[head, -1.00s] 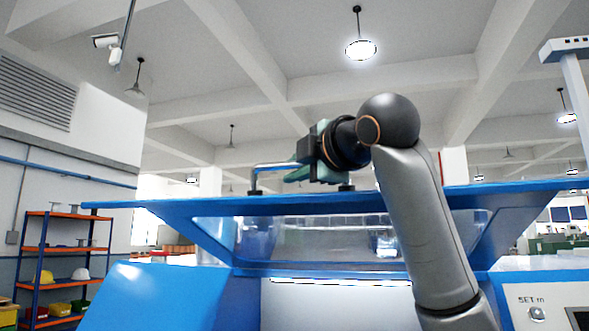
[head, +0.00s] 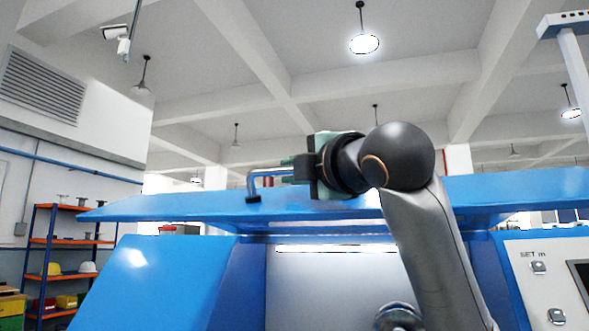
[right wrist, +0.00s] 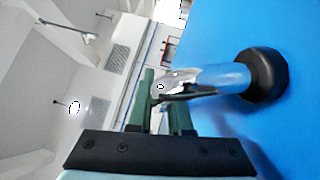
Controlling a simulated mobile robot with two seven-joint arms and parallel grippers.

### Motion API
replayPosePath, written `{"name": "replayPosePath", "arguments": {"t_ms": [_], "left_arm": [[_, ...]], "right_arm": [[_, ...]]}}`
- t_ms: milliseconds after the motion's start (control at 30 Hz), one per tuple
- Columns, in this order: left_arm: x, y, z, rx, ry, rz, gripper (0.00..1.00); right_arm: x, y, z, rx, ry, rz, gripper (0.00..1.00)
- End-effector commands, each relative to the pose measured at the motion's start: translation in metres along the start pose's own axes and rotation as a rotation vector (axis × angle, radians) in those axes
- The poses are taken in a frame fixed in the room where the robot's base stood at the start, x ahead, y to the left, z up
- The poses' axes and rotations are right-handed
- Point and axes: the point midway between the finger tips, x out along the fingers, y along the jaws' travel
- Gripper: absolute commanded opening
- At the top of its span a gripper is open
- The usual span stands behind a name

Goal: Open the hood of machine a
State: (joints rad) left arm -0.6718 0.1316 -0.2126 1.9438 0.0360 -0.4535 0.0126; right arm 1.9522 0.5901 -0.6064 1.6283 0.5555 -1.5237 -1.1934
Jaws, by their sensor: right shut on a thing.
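The hood (head: 200,207) of machine a is a wide blue panel across the middle of the head view. It stands raised, with a gap to the pale interior (head: 325,285) below it. A bent metal handle (head: 262,178) with a dark foot sits on the hood. My right gripper (head: 292,172) is shut on this handle. In the right wrist view the green fingers (right wrist: 163,100) close around the shiny handle bar (right wrist: 215,80), beside the black foot (right wrist: 263,75) on the blue surface. My left gripper is not in view.
A white control panel (head: 540,260) with buttons and a screen is at the right. A blue side cover (head: 150,275) stands at the left. A round metal part (head: 398,315) shows low inside. Shelves (head: 60,260) stand far left. The space above the hood looks clear.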

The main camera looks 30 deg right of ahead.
Motion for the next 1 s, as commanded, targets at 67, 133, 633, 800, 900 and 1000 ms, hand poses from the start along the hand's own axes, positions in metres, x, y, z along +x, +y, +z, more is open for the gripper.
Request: {"name": "replayPosePath", "arguments": {"t_ms": [67, 133, 633, 800, 900, 1000], "left_arm": [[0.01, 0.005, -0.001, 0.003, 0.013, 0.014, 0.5], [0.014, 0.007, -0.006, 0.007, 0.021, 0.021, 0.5], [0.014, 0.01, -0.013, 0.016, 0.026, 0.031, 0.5], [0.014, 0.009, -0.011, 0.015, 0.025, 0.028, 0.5], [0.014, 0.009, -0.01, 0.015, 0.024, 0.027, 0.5], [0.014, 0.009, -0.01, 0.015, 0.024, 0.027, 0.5]], "right_arm": [[-0.003, -0.017, -0.003, -0.014, 0.0, 0.009, 0.0], [-0.004, -0.021, -0.005, -0.022, 0.0, 0.017, 0.0], [-0.006, -0.022, -0.006, -0.03, 0.0, 0.027, 0.25], [-0.006, -0.021, -0.006, -0.029, 0.001, 0.027, 0.44], [-0.006, -0.022, -0.006, -0.029, 0.001, 0.027, 0.47], [-0.006, -0.022, -0.006, -0.029, 0.001, 0.026, 0.47]]}}
